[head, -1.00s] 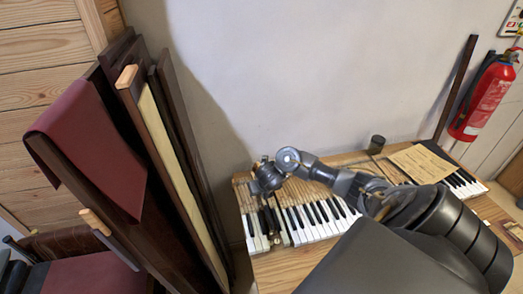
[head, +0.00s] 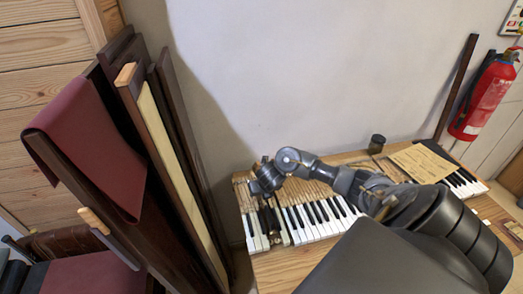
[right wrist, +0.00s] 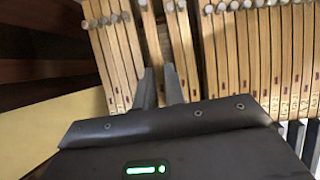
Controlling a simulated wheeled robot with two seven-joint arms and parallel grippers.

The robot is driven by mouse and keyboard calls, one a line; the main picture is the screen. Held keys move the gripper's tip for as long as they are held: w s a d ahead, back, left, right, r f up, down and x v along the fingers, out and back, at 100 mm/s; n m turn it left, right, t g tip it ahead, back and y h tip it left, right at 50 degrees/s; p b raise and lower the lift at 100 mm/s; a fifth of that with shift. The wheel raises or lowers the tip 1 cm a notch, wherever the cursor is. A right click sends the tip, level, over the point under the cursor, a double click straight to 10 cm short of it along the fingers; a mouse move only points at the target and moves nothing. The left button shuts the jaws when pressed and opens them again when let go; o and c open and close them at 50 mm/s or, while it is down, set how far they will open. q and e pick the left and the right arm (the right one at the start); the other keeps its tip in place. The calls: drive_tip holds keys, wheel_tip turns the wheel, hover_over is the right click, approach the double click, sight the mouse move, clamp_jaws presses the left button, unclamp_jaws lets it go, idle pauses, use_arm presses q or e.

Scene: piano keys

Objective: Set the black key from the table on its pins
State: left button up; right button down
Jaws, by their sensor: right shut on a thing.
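My right gripper (head: 266,196) is low over the left part of the keyboard (head: 318,217) on the wooden table. In the right wrist view its two fingers (right wrist: 160,86) are close together around a narrow wooden key stick (right wrist: 153,45), the rear part of the black key. This stick lies among the row of other key sticks. In the head view, the black key's dark front (head: 268,219) shows below the gripper, between white keys. The gripper and arm hide part of it. The pins under it are hidden, and I cannot tell how it sits on them. My left gripper is out of view.
Tall dark panels (head: 180,160) lean to the left of the table, close to the keyboard's left end. A dark round pot (head: 377,143) stands behind the keyboard. A tan sheet (head: 420,163) lies near the right-hand keys. A red fire extinguisher (head: 484,100) hangs on the wall.

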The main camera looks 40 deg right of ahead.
drive_tip(key=shift+f+b, duration=0.45)
drive_tip(key=shift+f, duration=0.1)
idle(0.4)
drive_tip(key=c, duration=1.8)
unclamp_jaws()
drive_tip(key=shift+r, duration=0.1)
drive_tip(key=shift+r+p, duration=1.05)
drive_tip(key=shift+p, duration=0.05)
